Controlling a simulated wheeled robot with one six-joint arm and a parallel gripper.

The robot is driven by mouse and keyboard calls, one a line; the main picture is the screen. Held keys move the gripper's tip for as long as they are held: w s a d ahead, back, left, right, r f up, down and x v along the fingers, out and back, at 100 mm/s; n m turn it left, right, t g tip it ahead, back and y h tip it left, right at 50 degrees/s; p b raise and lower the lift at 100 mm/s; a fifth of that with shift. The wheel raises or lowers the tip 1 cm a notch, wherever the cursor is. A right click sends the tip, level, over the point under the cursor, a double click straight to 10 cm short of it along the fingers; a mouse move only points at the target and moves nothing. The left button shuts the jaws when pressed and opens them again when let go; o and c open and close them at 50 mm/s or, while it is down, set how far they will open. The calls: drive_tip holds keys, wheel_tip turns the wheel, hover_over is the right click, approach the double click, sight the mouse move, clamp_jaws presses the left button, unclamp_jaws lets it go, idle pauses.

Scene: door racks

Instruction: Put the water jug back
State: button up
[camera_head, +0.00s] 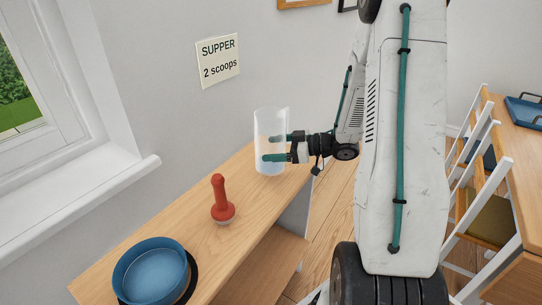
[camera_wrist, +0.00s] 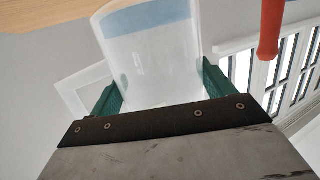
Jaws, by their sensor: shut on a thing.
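The water jug (camera_head: 270,120) is a clear, pale cylinder standing upright at the far right end of the wooden shelf, near the wall. My gripper (camera_head: 273,147) reaches in from the right, with its green fingers shut on the jug's sides. In the wrist view, the jug (camera_wrist: 155,55) fills the space between the two green fingers, with a blue band near the top of the picture. A pale, loop-shaped part shows left of it. The jug's base is at the shelf top; I cannot tell whether it touches.
A red-handled tool (camera_head: 221,200) stands on the shelf left of the jug. A blue bowl (camera_head: 152,275) sits at the near left. A note reading "SUPPER 2 scoops" (camera_head: 218,60) hangs on the wall. A table (camera_head: 525,150) and white chairs (camera_head: 480,200) stand at right.

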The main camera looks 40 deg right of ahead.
drive_tip(key=shift+d+f, duration=0.1)
drive_tip(key=shift+f, duration=1.65)
drive_tip(key=shift+f, duration=0.15)
drive_tip(key=o, duration=1.2)
drive_tip(key=shift+o, duration=0.2)
drive_tip(key=shift+s+d, duration=0.1)
drive_tip(key=v, duration=1.1)
drive_tip(key=shift+s+d, duration=0.2)
drive_tip(key=shift+s, duration=0.15)
